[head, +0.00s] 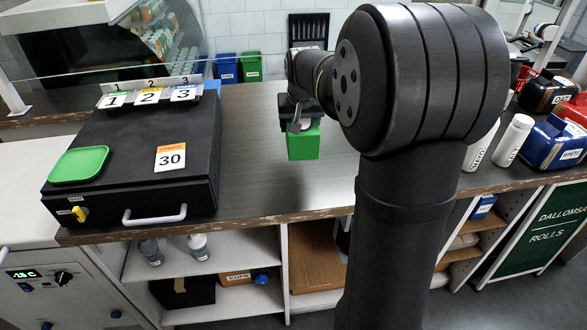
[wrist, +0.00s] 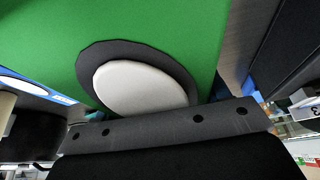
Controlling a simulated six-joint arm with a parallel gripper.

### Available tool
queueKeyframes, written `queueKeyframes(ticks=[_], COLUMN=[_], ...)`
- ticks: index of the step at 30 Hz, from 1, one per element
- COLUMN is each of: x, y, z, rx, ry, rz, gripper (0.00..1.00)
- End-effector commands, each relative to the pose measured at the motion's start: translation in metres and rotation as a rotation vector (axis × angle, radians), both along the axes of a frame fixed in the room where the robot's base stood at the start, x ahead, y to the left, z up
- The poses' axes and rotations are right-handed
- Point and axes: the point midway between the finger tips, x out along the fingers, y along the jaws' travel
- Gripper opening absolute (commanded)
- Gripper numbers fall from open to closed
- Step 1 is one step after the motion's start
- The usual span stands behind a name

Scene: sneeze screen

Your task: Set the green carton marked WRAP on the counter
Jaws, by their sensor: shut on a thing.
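A plain green carton (head: 303,144) hangs upright below my gripper (head: 299,124) in the head view, over the middle of the counter (head: 255,154). My gripper is shut on it near its top. I cannot tell whether the carton's base touches the counter. In the wrist view the green carton (wrist: 150,28) fills the upper part, with a pale oval pad against its face. No WRAP marking shows on the sides in view.
A black case (head: 140,150) with a green tray (head: 79,164) and number cards stands left. White bottles (head: 513,140) and a blue bin (head: 553,143) stand right. Blue and green bins (head: 250,67) are at the back. Counter around the carton is clear.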

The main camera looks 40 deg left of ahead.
Motion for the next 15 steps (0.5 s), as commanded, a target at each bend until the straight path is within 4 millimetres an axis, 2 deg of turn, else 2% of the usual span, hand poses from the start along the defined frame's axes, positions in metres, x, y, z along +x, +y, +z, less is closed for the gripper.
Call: queueKeyframes(ticks=[1,4,11,15], x=[-0.015,-0.034,-0.054,-0.068], y=[0.007,0.015,0.031,0.057], z=[-0.003,-0.009,-0.021,-0.039], rx=[0.001,0.002,0.001,0.001], ry=[-0.001,-0.002,-0.001,-0.001], rz=[0.021,0.046,0.068,0.07], gripper=[0.32,0.32,0.32,0.32])
